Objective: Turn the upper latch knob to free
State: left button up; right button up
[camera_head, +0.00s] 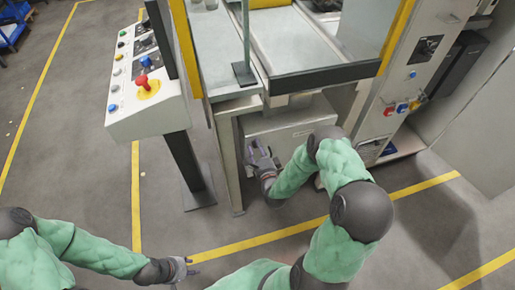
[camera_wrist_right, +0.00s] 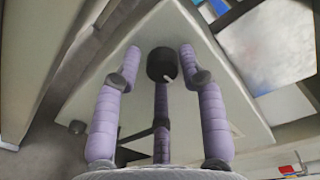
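In the right wrist view, a round black knob (camera_wrist_right: 162,64) with a small pale mark stands on the light grey cabinet panel (camera_wrist_right: 190,35). A second dark knob (camera_wrist_right: 77,127) sits at the lower left of the panel. I cannot tell for sure which is the upper one. My right gripper (camera_wrist_right: 160,60) is open, its purple outer fingers on both sides of the first knob with visible gaps. In the head view my right gripper (camera_head: 256,158) is at the left part of the cabinet front (camera_head: 290,130). My left gripper (camera_head: 188,268) hangs low at the bottom, away from the cabinet, its fingers unclear.
A control panel (camera_head: 145,95) with a red button and several others stands on a dark post (camera_head: 185,165) left of the cabinet. A machine frame leg (camera_head: 230,165) is close left of my right gripper. A grey side panel (camera_head: 385,95) stands right. Floor in front is clear.

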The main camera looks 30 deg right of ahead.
dwell(0.3)
jog(key=v, duration=1.2)
dwell(0.3)
